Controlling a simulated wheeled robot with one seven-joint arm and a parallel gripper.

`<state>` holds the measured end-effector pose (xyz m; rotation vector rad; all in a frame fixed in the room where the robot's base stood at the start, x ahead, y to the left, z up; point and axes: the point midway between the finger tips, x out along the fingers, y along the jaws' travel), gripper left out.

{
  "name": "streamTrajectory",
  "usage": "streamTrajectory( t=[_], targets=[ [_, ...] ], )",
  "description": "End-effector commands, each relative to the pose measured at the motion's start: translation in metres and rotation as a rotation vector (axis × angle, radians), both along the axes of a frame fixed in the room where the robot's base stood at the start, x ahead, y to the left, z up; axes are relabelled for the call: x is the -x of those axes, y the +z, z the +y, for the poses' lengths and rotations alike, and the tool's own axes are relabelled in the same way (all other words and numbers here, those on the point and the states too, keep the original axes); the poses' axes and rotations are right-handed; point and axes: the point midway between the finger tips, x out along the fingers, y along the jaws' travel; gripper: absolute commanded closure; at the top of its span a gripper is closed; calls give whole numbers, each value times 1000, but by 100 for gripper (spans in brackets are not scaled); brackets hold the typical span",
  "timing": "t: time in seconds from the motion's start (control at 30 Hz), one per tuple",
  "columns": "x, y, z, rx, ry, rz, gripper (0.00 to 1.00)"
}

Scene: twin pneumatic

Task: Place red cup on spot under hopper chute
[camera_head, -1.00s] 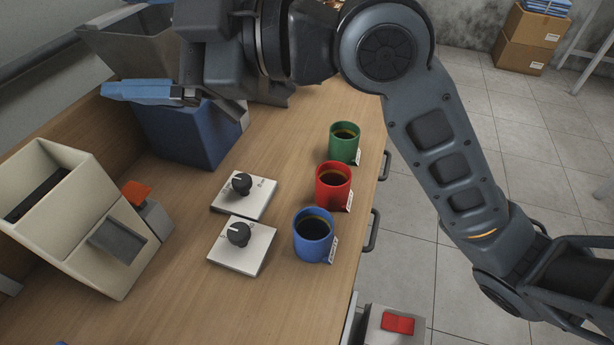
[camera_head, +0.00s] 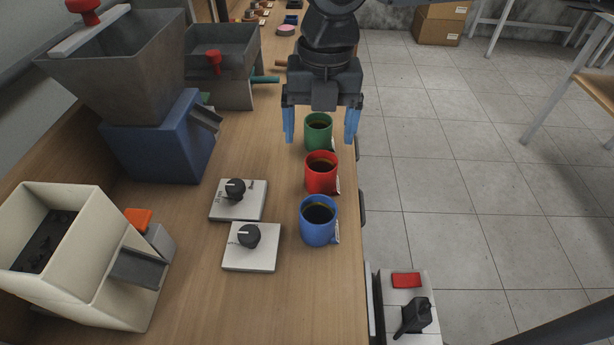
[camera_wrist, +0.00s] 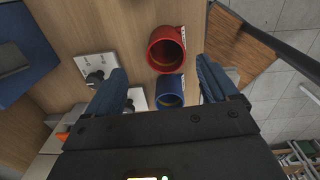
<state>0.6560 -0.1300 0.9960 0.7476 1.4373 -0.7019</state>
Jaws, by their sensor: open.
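The red cup (camera_head: 321,173), filled with dark liquid and bearing a white tag, stands upright on the wooden counter between a green cup (camera_head: 318,132) and a blue cup (camera_head: 318,222). My gripper (camera_head: 320,130) is open, its blue fingers on either side of the green cup in the picture, above the counter. In the wrist view the red cup (camera_wrist: 167,52) and blue cup (camera_wrist: 170,92) show beyond and between the open fingers. A blue-based hopper (camera_head: 155,140) has a grey chute (camera_head: 206,118); a cream hopper (camera_head: 65,250) has a chute (camera_head: 140,268). No marked spot is clearly visible.
Two white knob plates (camera_head: 238,200) (camera_head: 252,247) lie left of the cups. A grey hopper (camera_head: 222,65) with a teal handle stands farther back. The counter's right edge runs close beside the cups. Bare wood (camera_head: 240,150) lies between the blue hopper and the cups.

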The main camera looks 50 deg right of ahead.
Motion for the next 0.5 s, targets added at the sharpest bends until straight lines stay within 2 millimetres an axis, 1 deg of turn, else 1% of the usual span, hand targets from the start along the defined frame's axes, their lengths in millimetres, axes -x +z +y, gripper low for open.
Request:
streamTrajectory(
  t=[0.03, 0.13, 0.43, 0.5],
  targets=[
    [4, -1, -6, 15, -2, 14, 13],
    [7, -7, -10, 24, -1, 26, 13],
    [7, -36, -5, 21, -1, 23, 13],
    [9, -46, -2, 22, 0, 24, 13]
  ],
)
